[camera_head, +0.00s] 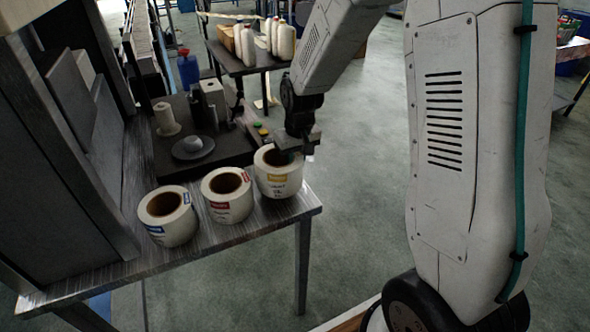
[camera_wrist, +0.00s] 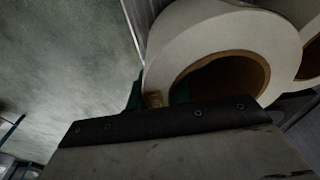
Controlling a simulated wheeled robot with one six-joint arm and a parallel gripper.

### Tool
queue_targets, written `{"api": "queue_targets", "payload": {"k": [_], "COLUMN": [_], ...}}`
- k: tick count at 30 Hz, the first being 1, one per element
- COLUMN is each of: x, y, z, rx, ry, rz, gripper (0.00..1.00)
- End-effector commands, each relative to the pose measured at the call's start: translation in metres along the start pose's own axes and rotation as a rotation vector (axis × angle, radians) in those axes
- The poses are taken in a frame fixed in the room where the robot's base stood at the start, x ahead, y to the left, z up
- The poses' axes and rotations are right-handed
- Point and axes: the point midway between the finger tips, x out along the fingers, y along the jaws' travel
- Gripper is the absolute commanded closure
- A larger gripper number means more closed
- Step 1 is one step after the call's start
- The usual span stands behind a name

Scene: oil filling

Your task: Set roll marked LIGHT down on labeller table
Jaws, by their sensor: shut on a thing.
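The roll marked LIGHT (camera_head: 278,183), white with a yellow label, is at the table's right front corner, upright with its core facing up. It appears to rest on the labeller table (camera_head: 262,222), though a small gap under it cannot be ruled out. My gripper (camera_head: 289,152) is shut on the roll's wall at its far right side. In the wrist view the gripper (camera_wrist: 165,100) holds the wall of the roll (camera_wrist: 210,50) with one finger in the brown core. The label is hidden in the wrist view.
A red-labelled roll (camera_head: 228,197) stands close to its left, and a blue-labelled roll (camera_head: 167,217) stands further left. A dark labeller unit (camera_head: 188,150) with a disc and spindle is behind them. White bottles (camera_head: 284,42) stand on another table beyond. Floor is open to the right.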

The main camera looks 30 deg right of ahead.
Motion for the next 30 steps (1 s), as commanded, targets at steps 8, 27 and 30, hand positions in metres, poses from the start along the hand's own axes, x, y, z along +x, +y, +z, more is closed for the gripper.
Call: {"api": "queue_targets", "payload": {"k": [8,27,30], "x": [0.034,0.038,0.037], "y": [0.002,0.002,0.002], "z": [0.001,0.002,0.002], "rx": [0.0,0.0,0.0], "ry": [0.0,0.0,0.0], "rz": [0.0,0.0,0.0], "gripper": [1.0,0.56,0.56]}}
